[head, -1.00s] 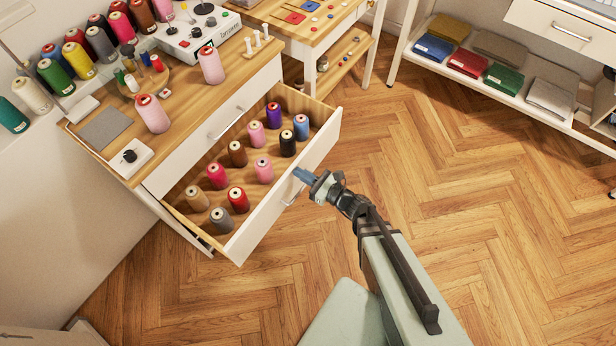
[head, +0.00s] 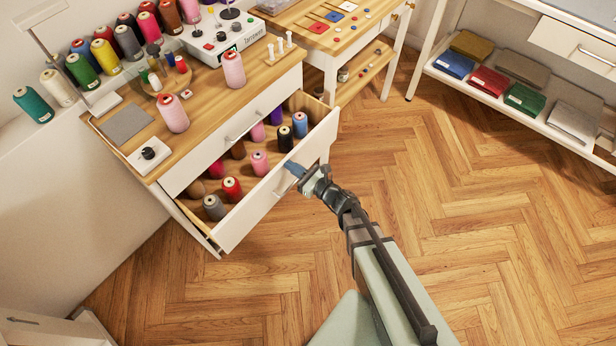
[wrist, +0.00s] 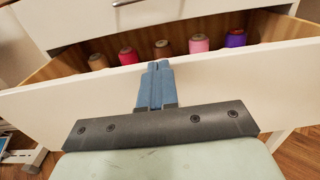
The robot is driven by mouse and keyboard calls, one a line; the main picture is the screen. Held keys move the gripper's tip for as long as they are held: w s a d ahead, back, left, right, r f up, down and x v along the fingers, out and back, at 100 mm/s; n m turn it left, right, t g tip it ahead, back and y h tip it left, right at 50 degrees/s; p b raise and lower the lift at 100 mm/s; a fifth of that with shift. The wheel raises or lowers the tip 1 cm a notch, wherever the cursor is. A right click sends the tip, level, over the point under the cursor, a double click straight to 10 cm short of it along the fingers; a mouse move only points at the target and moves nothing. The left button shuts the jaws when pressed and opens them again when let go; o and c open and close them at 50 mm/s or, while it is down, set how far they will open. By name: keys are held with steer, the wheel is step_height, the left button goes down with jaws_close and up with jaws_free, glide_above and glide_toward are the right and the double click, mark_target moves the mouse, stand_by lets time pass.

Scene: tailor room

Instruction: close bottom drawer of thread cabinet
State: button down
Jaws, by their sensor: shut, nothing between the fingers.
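The thread cabinet (head: 205,172) stands at the left in the head view, with a wooden top and white drawer fronts. Its bottom drawer (head: 236,228) is partly pulled out and holds several thread spools. My gripper (head: 294,168) is shut and empty, its blue fingertips at the upper part of the drawer front, near the handle. In the wrist view the shut blue fingers (wrist: 156,85) lie against the white drawer front (wrist: 230,82), close to its top edge. The drawer above, with its handle (head: 243,124), is closed. The bottom drawer's handle is hidden in the wrist view.
Spools and a white device (head: 222,36) stand on the cabinet top. A small wooden table (head: 335,30) stands beside it at the back. A shelf with folded cloths (head: 490,80) is at the upper right. The wood floor in front is clear.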

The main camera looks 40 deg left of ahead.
steer(key=a, duration=1.4)
steer(key=shift+d, duration=0.15)
